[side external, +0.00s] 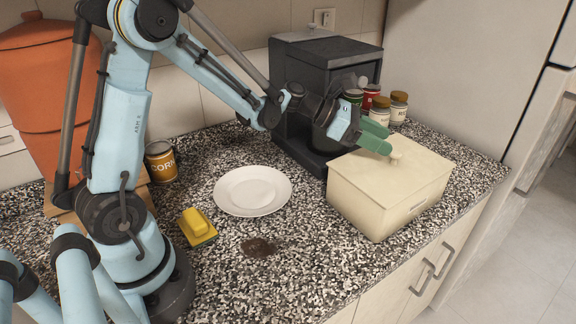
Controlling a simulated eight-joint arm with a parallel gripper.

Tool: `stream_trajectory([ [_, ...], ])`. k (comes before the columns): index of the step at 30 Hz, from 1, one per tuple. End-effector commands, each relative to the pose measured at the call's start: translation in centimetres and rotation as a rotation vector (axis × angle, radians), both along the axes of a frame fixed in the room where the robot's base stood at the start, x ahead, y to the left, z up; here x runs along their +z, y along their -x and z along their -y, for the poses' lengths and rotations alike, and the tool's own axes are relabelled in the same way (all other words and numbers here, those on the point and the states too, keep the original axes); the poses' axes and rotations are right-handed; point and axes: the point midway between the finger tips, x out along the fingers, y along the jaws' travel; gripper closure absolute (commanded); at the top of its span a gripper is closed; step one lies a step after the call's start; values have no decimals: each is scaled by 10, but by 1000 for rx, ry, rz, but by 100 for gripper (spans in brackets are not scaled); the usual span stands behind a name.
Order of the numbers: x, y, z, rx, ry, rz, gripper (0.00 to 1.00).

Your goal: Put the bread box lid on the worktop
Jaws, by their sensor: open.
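The cream bread box (372,208) stands at the right front of the worktop (300,270). Its flat cream lid (418,172) lies on top of the box and has a small round knob (395,157). My gripper (386,140) has green fingers and is over the back part of the lid, coming from the left. Its jaws are open and hold nothing. The nearer fingertip is close to the knob; I cannot tell whether it touches it.
A black coffee machine (310,75) and several jars (398,105) stand behind the box. A white plate (252,190), a yellow sponge (197,224), a dark stain (258,247) and a corn can (161,161) are to the left. Bare worktop lies between plate and box.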

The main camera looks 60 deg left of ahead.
Motion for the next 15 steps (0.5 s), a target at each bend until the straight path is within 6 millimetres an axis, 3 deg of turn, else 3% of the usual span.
stream_trajectory([
  [8,-17,-1,1,-2,-2,0,43],
  [15,-30,-26,27,-4,-1,0,43],
])
